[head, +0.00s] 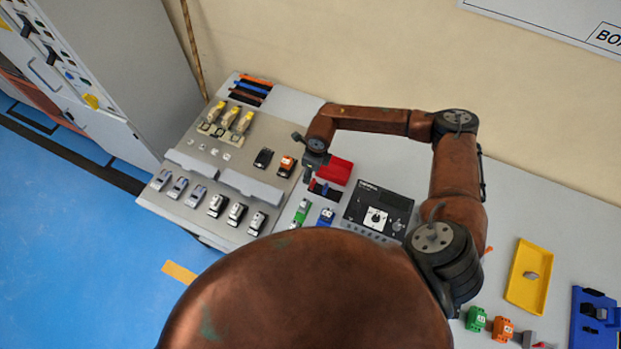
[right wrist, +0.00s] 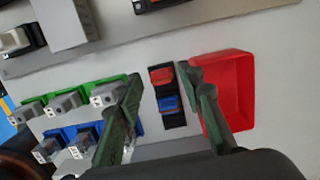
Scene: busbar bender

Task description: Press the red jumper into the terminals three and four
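A small red jumper (right wrist: 161,75) sits in a black holder (right wrist: 174,118), beside a blue jumper (right wrist: 169,103). My right gripper (right wrist: 162,80) is open, its fingers apart on either side of the holder, and it grips nothing. In the head view my right gripper (head: 317,167) hangs near the black holder (head: 325,190). To the left in the right wrist view are a row of green-based grey terminals (right wrist: 64,102) and a row of blue-based ones (right wrist: 83,138); a finger partly covers them. I cannot read which are three and four. My left gripper is out of view.
A red tray (right wrist: 236,85) lies just right of the holder, close to a finger. In the head view a black dial unit (head: 377,208), a panel of switches (head: 225,160), a yellow tray (head: 528,275) and a blue tray (head: 592,320) occupy the bench.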

